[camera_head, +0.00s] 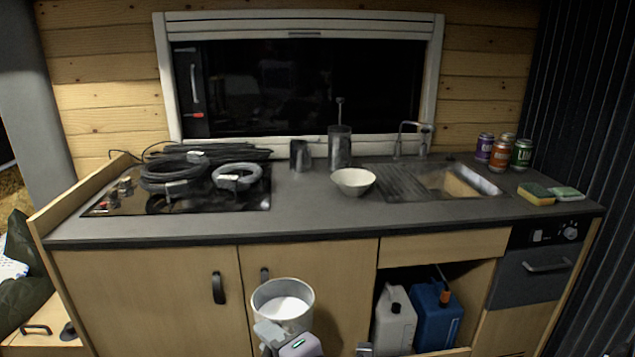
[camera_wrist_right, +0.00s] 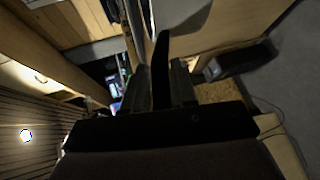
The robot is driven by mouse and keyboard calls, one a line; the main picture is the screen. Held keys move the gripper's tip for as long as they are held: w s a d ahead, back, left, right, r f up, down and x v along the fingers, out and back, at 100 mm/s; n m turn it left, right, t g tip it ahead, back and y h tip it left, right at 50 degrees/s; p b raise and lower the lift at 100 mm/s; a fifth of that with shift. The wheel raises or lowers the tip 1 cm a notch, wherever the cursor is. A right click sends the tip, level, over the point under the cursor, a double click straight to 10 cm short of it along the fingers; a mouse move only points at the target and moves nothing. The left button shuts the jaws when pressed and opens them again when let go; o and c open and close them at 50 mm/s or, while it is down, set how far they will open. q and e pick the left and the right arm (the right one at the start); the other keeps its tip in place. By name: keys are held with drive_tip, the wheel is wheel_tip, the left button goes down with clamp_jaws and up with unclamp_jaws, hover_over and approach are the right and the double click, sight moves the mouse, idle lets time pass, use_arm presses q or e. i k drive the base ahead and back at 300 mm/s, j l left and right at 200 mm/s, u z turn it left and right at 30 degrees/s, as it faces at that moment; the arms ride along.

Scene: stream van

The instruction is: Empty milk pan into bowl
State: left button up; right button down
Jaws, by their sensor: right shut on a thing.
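The milk pan (camera_head: 259,300) is a grey metal pan at the bottom of the head view, in front of the cabinet doors and lower than the worktop. White milk shows inside it, and the pan looks about upright. My right gripper (camera_head: 274,338) is shut on the pan's handle. In the right wrist view the dark handle (camera_wrist_right: 161,70) stands between the two fingers. The bowl (camera_head: 353,183) is small and off-white. It stands upright on the worktop, left of the sink, apart from the pan. My left gripper is not in view.
The worktop (camera_head: 320,218) is clear in front of the bowl. A hob (camera_head: 130,203) with coiled cables (camera_head: 172,172) is at left. Two metal containers (camera_head: 340,148) stand behind the bowl. The sink (camera_head: 455,182), cans (camera_head: 500,152) and sponges (camera_head: 536,193) are at right.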

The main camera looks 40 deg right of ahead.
sight(352, 183)
drive_tip(key=l+u, duration=0.15)
drive_tip(key=u, duration=0.35)
drive_tip(key=k+l, duration=0.35)
drive_tip(key=l, duration=0.15)
drive_tip(key=k+l, duration=0.35)
drive_tip(key=l, duration=0.15)
drive_tip(key=k+l, duration=0.35)
drive_tip(key=l, duration=0.15)
drive_tip(key=k+l, duration=0.4)
drive_tip(key=i+l, duration=0.1)
drive_tip(key=i, duration=0.2)
